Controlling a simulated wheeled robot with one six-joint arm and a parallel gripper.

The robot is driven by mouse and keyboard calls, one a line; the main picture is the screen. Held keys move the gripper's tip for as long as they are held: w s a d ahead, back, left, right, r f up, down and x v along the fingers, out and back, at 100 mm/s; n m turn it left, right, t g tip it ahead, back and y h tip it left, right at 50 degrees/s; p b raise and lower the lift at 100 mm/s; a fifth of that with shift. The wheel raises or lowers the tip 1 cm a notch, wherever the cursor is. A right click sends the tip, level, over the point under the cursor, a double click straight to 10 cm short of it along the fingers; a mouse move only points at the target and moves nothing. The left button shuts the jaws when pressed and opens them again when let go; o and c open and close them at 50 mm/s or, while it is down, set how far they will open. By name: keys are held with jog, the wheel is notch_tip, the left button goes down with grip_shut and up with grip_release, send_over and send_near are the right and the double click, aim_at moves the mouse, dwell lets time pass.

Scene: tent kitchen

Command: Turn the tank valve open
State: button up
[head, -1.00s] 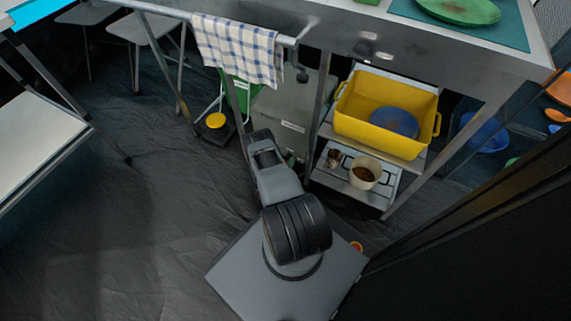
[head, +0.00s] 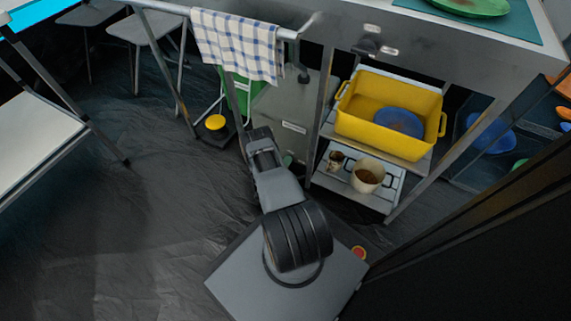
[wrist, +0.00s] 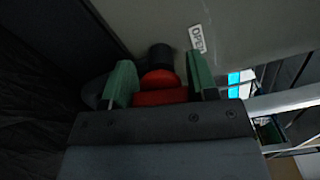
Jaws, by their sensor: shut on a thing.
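The red tank valve (wrist: 158,88) is between the two green fingers of my gripper (wrist: 161,80) in the wrist view, and the gripper is shut on it. A dark round stem (wrist: 160,57) shows just beyond the red part. The grey tank (wrist: 225,25) fills the top of the wrist view and carries a white label reading "OPEN" (wrist: 197,38), tilted in the picture. In the head view the grey tank (head: 292,118) stands under the counter, and my arm reaches down to its left side. The valve is hidden there behind my arm.
Right of the tank, a shelf holds a yellow tub (head: 390,110) with a blue plate (head: 399,122) inside. Below it are a pot (head: 367,177) and a small cup (head: 335,160). A checked towel (head: 238,45) hangs above. Open dark floor (head: 130,240) lies to the left.

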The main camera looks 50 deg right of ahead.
jog(key=shift+d+n, duration=0.1)
jog(key=shift+n, duration=1.1)
jog(key=o, duration=0.9)
jog(key=shift+n, duration=0.3)
jog(key=shift+o, duration=0.2)
jog(key=p+v, duration=0.3)
jog(key=v, duration=1.1)
jog(key=shift+p, duration=0.4)
jog(key=shift+f, duration=0.1)
